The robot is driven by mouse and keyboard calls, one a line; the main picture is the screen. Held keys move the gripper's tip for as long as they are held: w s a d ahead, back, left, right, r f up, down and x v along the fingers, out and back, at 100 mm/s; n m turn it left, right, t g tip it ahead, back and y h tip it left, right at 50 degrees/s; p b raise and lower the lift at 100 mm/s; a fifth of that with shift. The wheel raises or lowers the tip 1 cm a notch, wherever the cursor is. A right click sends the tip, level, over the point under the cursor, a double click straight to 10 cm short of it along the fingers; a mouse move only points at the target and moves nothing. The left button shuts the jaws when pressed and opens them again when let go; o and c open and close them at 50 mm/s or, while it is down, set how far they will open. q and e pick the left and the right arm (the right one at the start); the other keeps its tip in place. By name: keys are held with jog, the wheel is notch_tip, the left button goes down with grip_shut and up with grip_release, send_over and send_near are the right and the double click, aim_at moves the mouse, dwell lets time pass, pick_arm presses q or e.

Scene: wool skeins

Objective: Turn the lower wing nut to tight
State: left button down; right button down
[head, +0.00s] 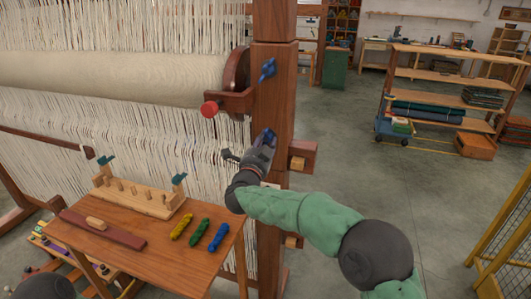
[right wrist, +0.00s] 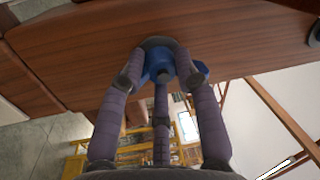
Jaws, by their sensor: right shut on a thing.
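The lower wing nut (head: 266,135) is blue and sits on the wooden loom post (head: 272,105). My right gripper (head: 259,146) is at this nut and hides part of it. In the right wrist view the dark fingers of the gripper (right wrist: 163,78) are closed around the blue lower wing nut (right wrist: 188,64), whose lobes show between and beside the fingertips. How far the nut is turned cannot be told. The upper wing nut (head: 267,70), also blue, sits higher on the same post, free of any gripper. My left gripper is not in view.
A red knob (head: 209,109) juts from a bracket left of the post. A small table (head: 165,252) below left bears a wooden peg rack (head: 135,198) and yellow, green and blue skeins (head: 200,232).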

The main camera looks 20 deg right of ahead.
jog(key=m+h+b, duration=0.1)
jog(key=m+b, duration=0.3)
jog(key=m, duration=0.2)
jog(key=shift+f+g+b, duration=0.15)
jog(key=shift+g+b, duration=0.2)
jog(key=shift+g, duration=0.05)
jog(key=c, duration=2)
grip_release()
jog(key=shift+m, duration=0.3)
jog(key=o, duration=1.1)
jog(key=v, duration=1.2)
